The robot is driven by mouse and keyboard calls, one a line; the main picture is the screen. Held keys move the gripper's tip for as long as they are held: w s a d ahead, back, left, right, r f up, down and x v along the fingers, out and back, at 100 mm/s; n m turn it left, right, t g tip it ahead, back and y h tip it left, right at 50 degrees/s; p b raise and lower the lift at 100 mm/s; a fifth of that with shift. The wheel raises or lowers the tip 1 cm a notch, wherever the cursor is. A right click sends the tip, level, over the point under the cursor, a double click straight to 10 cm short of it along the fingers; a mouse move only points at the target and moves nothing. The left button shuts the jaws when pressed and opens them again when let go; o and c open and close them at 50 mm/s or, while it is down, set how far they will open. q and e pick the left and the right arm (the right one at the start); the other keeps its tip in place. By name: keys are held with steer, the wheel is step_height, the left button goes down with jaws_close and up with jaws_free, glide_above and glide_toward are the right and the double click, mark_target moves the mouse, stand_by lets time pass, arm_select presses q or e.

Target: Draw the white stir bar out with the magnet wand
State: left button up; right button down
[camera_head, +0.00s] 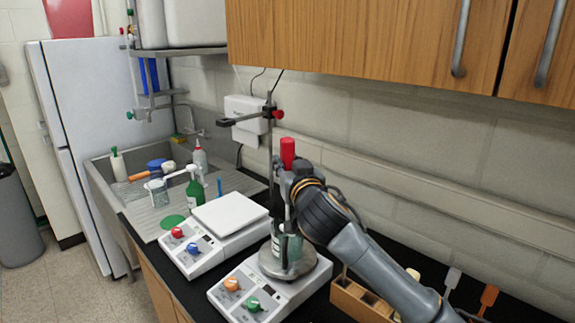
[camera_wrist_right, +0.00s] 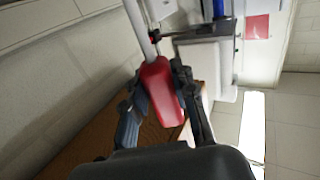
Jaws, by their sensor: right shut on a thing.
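My right gripper (camera_head: 288,172) is shut on the red handle of the magnet wand (camera_head: 288,150). In the right wrist view, the fingers (camera_wrist_right: 163,82) close around the red handle (camera_wrist_right: 157,92). The gripper is above a clear glass vessel (camera_head: 291,254) that stands on the round top of a stirrer hotplate (camera_head: 270,292). The wand's lower part is hidden by the gripper and arm, so I cannot tell whether its end is inside the vessel. The white stir bar cannot be made out. My left gripper is not in view.
A metal stand rod with a clamp (camera_head: 245,119) rises close beside the gripper. A second stirrer or balance (camera_head: 228,215) stands to the left, before a sink (camera_head: 108,185) with bottles. A wooden rack (camera_head: 358,301) sits right of the hotplate. Wooden cabinets (camera_head: 400,45) hang above.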

mark_target(288, 139)
steer(key=shift+r+p, duration=2.75)
steer(key=shift+r, duration=1)
